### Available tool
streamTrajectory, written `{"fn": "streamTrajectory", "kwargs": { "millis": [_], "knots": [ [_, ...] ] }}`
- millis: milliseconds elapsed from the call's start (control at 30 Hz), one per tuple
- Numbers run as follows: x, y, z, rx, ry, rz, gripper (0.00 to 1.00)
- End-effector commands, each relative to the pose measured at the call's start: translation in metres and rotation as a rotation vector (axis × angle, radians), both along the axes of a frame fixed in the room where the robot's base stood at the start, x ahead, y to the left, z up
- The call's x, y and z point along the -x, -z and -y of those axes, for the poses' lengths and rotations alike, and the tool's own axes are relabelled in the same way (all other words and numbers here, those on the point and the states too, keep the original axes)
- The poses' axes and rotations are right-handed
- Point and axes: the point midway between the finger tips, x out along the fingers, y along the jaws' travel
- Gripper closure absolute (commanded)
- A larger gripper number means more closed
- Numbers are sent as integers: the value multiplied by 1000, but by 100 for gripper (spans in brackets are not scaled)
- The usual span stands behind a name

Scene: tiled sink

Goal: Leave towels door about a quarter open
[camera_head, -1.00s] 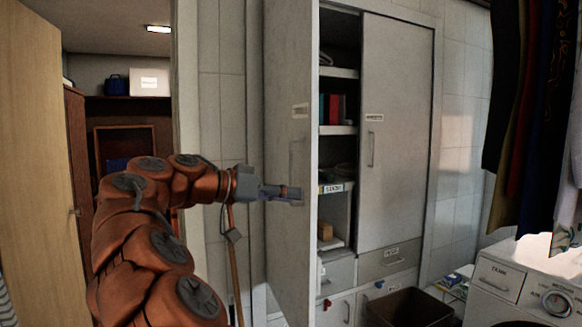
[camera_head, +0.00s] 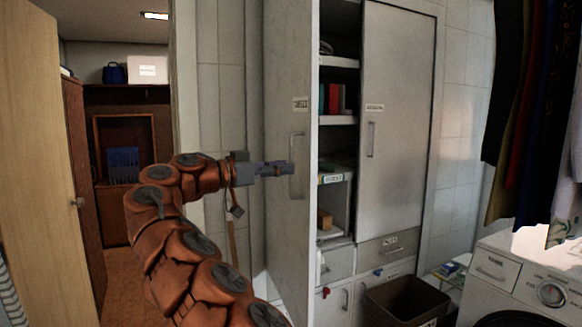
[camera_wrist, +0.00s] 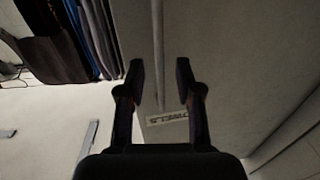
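The towels door (camera_head: 285,225) is the tall grey left door of the cabinet. It stands open, swung out toward me, with its outer face and free edge showing. Its label (camera_head: 300,104) sits above its vertical bar handle (camera_head: 297,165); the label reads upside down in the wrist view (camera_wrist: 167,118). My gripper (camera_head: 285,168) is at the handle's height, at its left side. In the wrist view my gripper's fingers (camera_wrist: 159,75) are spread, with the thin handle bar (camera_wrist: 158,45) lined up between them. I cannot tell whether they touch it.
Right of the door are open shelves with books (camera_head: 331,98) and a closed cabinet door (camera_head: 398,130). A doorway with a wooden door (camera_head: 35,160) is at left.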

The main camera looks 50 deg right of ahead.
Motion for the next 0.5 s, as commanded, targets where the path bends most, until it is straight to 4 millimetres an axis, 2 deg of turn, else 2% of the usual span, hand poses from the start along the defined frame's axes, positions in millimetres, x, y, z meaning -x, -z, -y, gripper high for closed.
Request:
{"fn": "streamTrajectory", "kwargs": {
  "millis": [200, 500],
  "knots": [
    [7, -1, 23, 1, 2, 0, 65],
    [9, 0, 30, 0, -2, 0, 65]
  ]
}}
